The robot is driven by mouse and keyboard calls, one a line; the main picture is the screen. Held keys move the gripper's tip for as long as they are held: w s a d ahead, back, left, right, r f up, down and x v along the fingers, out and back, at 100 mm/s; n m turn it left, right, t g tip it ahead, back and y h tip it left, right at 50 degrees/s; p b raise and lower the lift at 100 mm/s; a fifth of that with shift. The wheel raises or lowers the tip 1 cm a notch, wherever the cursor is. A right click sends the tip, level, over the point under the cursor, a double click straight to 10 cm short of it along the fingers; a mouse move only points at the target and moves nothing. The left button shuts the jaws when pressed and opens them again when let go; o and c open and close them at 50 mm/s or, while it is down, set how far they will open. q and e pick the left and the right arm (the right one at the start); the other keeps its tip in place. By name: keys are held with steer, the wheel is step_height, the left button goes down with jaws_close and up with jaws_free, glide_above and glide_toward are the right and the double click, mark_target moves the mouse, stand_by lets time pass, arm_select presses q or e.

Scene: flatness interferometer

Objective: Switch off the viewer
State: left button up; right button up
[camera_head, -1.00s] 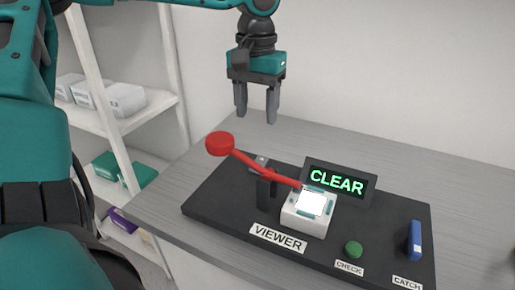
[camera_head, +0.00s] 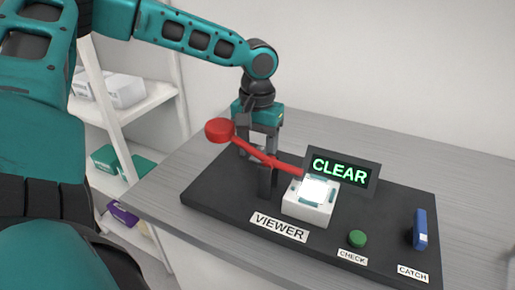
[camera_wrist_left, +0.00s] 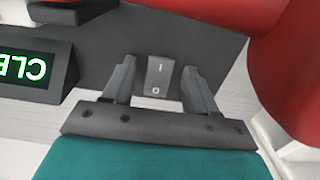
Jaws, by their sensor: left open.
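The viewer is a black base (camera_head: 215,205) labelled VIEWER, with a lit white block (camera_head: 303,212) on it. In the left wrist view a grey rocker switch (camera_wrist_left: 157,76), marked I and O, shows on a dark surface. My left gripper (camera_wrist_left: 158,66) is open, one finger on each side of the switch, with nothing held. In the head view the left gripper (camera_head: 257,145) points down at the dark post (camera_head: 266,182), behind the red arm (camera_head: 270,160). The red arm partly hides its fingers, and I cannot tell whether they touch the switch. My right gripper is out of view.
A red knob (camera_head: 219,130) ends the red arm, close beside the left gripper. A display (camera_head: 341,171) reads CLEAR. A green CHECK button (camera_head: 357,238) and a blue CATCH lever (camera_head: 420,229) stand at the right. The grey table (camera_head: 420,165) is clear behind the base.

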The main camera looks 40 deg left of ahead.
arm_select(q)
steer(key=c, duration=1.1)
steer(key=shift+o, duration=0.2)
steer(key=shift+w+a+r+g+p, duration=0.1)
steer(key=shift+r+g+p, duration=0.15)
steer(key=shift+g+p, duration=0.45)
steer(key=shift+w+f+g+h+p, duration=0.1)
steer(key=shift+w+g+h+p, duration=0.1)
steer(key=shift+g+h+p, duration=0.25)
steer(key=shift+w+g, duration=0.1)
steer(key=shift+g, duration=0.15)
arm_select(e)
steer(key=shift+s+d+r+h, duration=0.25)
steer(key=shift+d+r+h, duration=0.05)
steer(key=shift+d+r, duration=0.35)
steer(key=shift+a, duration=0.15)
arm_select(q)
steer(key=o, duration=1.1)
steer(key=shift+c, duration=0.2)
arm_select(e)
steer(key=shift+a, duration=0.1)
arm_select(q)
steer(key=p+v, duration=0.1)
steer(key=v, duration=1.2)
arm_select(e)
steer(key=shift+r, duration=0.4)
